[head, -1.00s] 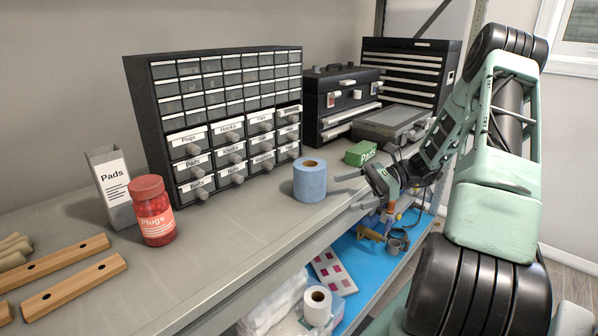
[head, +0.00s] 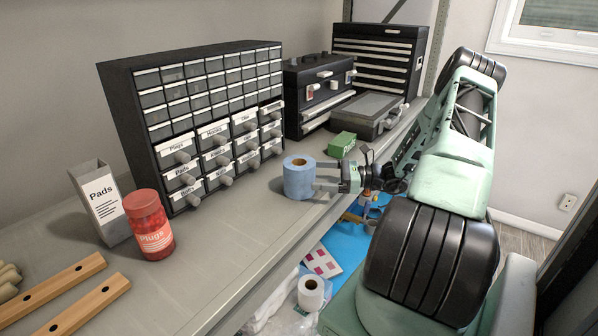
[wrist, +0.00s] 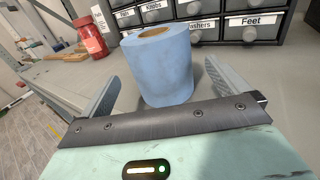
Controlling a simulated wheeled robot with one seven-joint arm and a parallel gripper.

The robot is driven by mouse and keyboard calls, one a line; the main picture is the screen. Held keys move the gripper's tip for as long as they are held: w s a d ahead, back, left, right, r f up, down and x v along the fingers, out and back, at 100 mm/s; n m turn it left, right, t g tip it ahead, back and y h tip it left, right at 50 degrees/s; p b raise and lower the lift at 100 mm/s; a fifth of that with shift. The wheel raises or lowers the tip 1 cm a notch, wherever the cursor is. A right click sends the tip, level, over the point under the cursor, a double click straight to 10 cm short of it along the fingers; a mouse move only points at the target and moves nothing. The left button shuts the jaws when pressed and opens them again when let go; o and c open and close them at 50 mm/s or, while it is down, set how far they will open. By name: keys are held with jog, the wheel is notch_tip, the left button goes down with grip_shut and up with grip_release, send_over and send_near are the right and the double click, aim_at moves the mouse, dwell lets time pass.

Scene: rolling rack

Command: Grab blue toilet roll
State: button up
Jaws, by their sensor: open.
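The blue toilet roll (head: 299,179) stands upright on the grey shelf, in front of the drawer cabinet. In the wrist view the blue roll (wrist: 158,68) stands between the two fingers of my gripper (wrist: 160,88). In the head view my gripper (head: 322,182) reaches in from the right, with its fingers at the roll. The jaws are open, with a finger on each side of the roll. The far finger is partly hidden by the roll in the head view, and I cannot tell whether either finger touches it.
A small-parts drawer cabinet (head: 200,120) stands behind the roll. A red jar (head: 150,225) and a grey Pads box (head: 99,203) are to the left. A green box (head: 341,145) is behind my gripper.

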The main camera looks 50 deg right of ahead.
aim_at(300, 176)
jog(key=p+x, duration=0.1)
jog(key=x, duration=0.1)
jog(key=p+x, duration=0.2)
jog(key=x, duration=0.1)
jog(key=shift+w+a+f, duration=0.1)
jog(key=shift+w+f, duration=0.05)
jog(key=shift+f, duration=0.05)
jog(key=shift+w+a+f, duration=0.15)
jog(key=shift+w+a, duration=0.1)
jog(key=shift+w, duration=0.15)
jog(key=c, duration=1)
